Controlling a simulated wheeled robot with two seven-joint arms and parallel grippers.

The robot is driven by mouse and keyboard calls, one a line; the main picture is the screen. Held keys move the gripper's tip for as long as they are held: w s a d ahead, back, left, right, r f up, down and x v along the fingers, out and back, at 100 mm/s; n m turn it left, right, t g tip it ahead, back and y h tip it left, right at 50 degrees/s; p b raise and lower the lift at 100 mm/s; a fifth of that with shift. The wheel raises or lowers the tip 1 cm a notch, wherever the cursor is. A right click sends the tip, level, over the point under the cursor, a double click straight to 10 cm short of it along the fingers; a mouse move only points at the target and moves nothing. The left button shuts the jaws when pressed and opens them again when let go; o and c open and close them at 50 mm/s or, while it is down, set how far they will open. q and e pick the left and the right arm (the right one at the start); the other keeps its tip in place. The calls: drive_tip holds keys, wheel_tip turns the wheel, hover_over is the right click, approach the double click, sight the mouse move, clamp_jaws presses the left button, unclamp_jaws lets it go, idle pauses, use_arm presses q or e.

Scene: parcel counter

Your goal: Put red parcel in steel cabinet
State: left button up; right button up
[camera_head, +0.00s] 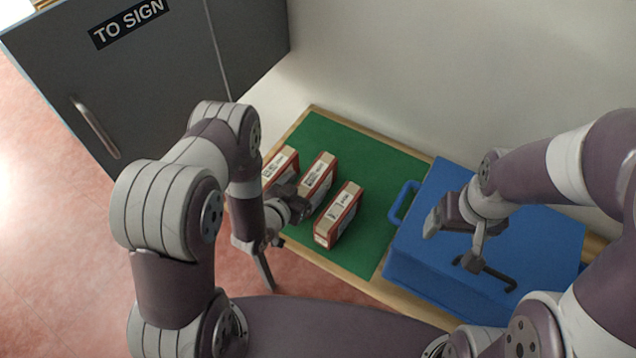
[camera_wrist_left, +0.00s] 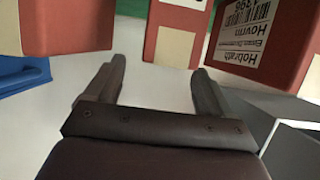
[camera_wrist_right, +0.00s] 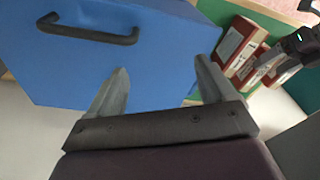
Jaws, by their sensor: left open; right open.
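Three red parcels with cream strips and white labels stand on the green mat: a left one (camera_head: 283,163), a middle one (camera_head: 319,178) and a right one (camera_head: 340,216). My left gripper (camera_head: 285,205) is open and empty, close to the near side of the parcels and partly covering the left and middle ones. In the left wrist view, the parcels (camera_wrist_left: 180,38) are beyond its open fingers (camera_wrist_left: 158,70). The steel cabinet (camera_head: 165,65), grey and marked "TO SIGN", is at upper left with its door shut. My right gripper (camera_head: 457,240) is open and empty above the blue box.
A blue box (camera_head: 425,258) with handles stands right of the parcels. The cabinet's vertical handle (camera_head: 95,128) is on its front. The green mat (camera_head: 375,160) lies on a wooden-edged counter against a pale wall. Mat space behind the right parcel is clear.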

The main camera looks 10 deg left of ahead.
sight(309, 182)
use_arm(q)
drive_tip(key=x, duration=0.4)
drive_tip(key=shift+w+a+f+p, duration=0.25)
drive_tip(key=shift+f+p, duration=0.1)
drive_tip(key=shift+s+d, duration=0.1)
drive_tip(key=shift+d, duration=0.05)
drive_tip(key=shift+c, duration=0.9)
drive_tip(key=shift+r, duration=0.1)
drive_tip(key=c, duration=1.1)
